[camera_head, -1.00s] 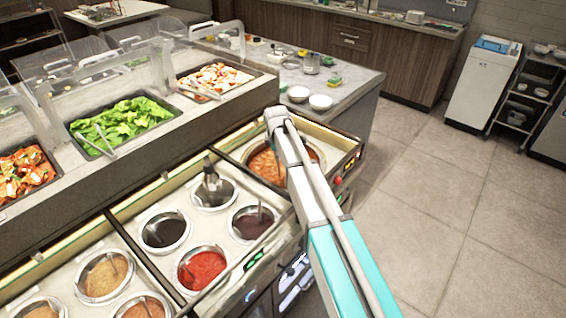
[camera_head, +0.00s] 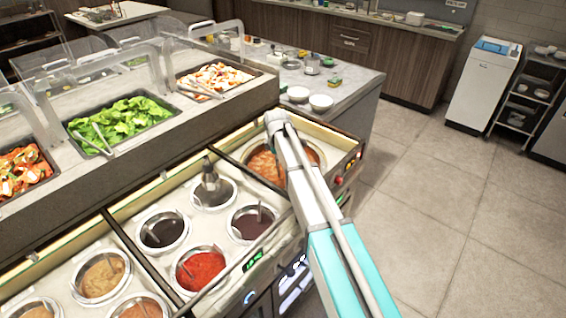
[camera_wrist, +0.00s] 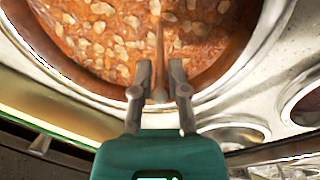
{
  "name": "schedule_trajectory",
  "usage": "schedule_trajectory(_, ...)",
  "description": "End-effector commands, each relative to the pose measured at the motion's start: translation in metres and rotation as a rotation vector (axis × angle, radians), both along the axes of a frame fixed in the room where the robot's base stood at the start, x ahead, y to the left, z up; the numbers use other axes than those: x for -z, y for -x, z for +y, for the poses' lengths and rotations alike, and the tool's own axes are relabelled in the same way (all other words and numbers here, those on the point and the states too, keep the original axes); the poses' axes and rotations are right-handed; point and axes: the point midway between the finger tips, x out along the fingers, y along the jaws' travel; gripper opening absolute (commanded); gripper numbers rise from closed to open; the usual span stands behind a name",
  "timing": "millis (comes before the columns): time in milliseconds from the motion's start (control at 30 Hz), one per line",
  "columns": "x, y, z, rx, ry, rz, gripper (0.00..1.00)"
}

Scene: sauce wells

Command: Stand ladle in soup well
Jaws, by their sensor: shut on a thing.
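The soup well (camera_head: 318,150) is a large round metal pot of orange-red soup, set in the counter's right end. In the wrist view its rim (camera_wrist: 70,78) curves around the soup with pale floating pieces. My gripper (camera_wrist: 160,70) is over the well's near edge, shut on the thin brownish handle of the ladle (camera_wrist: 159,45). The handle runs between the fingers out over the soup. The ladle's bowl is not visible, and I cannot tell how deep it reaches. In the head view my arm hides the gripper and ladle.
Smaller sauce wells, among them red sauce (camera_head: 200,268) and dark sauce (camera_head: 163,231), lie left of the soup. A dark-topped utensil (camera_head: 209,178) stands in one. Salad trays (camera_head: 122,120) sit behind on a raised shelf. The floor at right is clear.

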Motion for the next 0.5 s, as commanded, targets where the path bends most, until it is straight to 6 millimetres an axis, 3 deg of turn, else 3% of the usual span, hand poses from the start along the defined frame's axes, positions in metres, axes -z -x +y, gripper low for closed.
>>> schedule_trajectory(500, 0.0042, -0.0001, 0.0, 0.0, 0.0, 0.0, 0.0)
